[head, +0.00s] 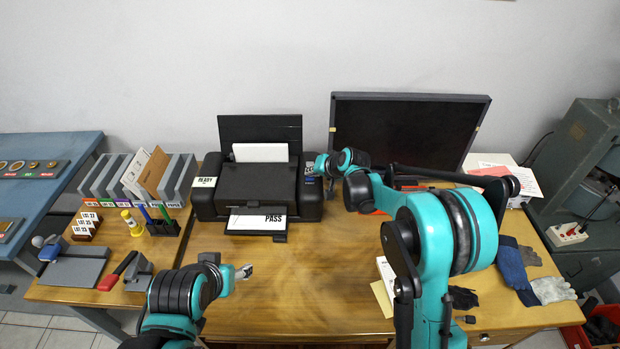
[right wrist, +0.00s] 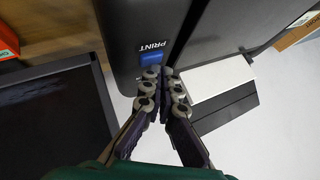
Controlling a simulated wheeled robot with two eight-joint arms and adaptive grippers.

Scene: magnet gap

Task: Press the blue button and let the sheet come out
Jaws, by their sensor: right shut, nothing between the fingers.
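The black printer (head: 258,185) stands at the back of the wooden table. Blank white paper (head: 262,152) stands in its rear feed; it also shows in the right wrist view (right wrist: 218,78). A printed sheet marked PASS (head: 262,222) lies at the front output. The blue button (right wrist: 152,57) sits beside a PRINT label on the printer's right side. My right gripper (right wrist: 158,72) is shut and empty, its fingertips at the button's edge; I cannot tell if they touch or press it. My left gripper (head: 244,272) is over the table's front left; its jaw state is unclear.
A dark monitor (head: 405,130) stands right of the printer. A file rack (head: 140,178), a pen holder (head: 162,226) and a stapler-like tool (head: 138,272) are on the left. Gloves (head: 530,275) lie at right. The table in front of the printer is mostly clear.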

